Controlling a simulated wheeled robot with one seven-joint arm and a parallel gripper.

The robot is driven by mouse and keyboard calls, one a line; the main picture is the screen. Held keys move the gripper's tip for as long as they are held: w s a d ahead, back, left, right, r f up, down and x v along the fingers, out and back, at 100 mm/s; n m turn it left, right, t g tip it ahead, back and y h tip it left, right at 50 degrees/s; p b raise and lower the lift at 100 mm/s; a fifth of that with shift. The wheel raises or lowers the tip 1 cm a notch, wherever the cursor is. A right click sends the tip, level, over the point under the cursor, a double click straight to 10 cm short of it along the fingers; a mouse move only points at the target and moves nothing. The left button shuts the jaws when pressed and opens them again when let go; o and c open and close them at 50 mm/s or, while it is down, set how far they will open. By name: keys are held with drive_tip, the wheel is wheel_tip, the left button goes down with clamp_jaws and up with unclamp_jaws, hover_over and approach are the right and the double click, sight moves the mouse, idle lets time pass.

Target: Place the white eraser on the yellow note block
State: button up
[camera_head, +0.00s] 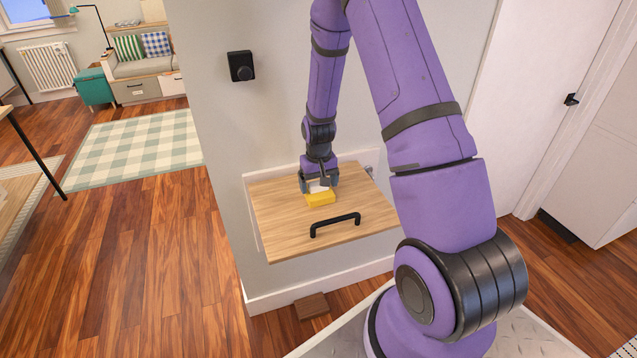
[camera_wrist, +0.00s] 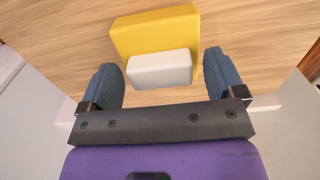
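The yellow note block (camera_wrist: 156,30) lies on the wooden panel, and it also shows in the head view (camera_head: 321,199). The white eraser (camera_wrist: 160,70) overlaps the block's near edge in the wrist view; whether it rests on the block or stands beside it I cannot tell. In the head view the eraser (camera_head: 317,187) is a small white patch beneath my gripper, mostly hidden. My gripper (camera_wrist: 160,63) has its two blue-grey fingers apart, one either side of the eraser. A gap shows at the right finger and a narrower one at the left.
The wooden panel (camera_head: 282,225) projects from the wall as a flat surface, with a black bar handle (camera_head: 335,223) near its front edge. Bare wood surrounds the block. A dark brown block (camera_head: 311,306) lies on the floor below. A white door (camera_head: 530,100) stands at the right.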

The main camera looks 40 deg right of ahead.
wheel_tip(320, 180, up, 12)
wheel_tip(320, 180, up, 11)
drive_tip(key=t, duration=0.1)
hover_over(318, 183)
drive_tip(key=s+a, duration=0.4)
drive_tip(key=s+a+r+n+t, duration=0.1)
drive_tip(key=s+a+r, duration=0.3)
drive_tip(key=s+r, duration=0.4)
drive_tip(key=s+a+r+n+t, duration=0.2)
drive_tip(key=s+a+r, duration=0.3)
drive_tip(key=s, duration=1)
drive_tip(key=shift+s+a+r+t, duration=0.25)
drive_tip(key=shift+r+t, duration=0.35)
drive_tip(key=shift+r, duration=1)
drive_tip(key=shift+d, duration=0.1)
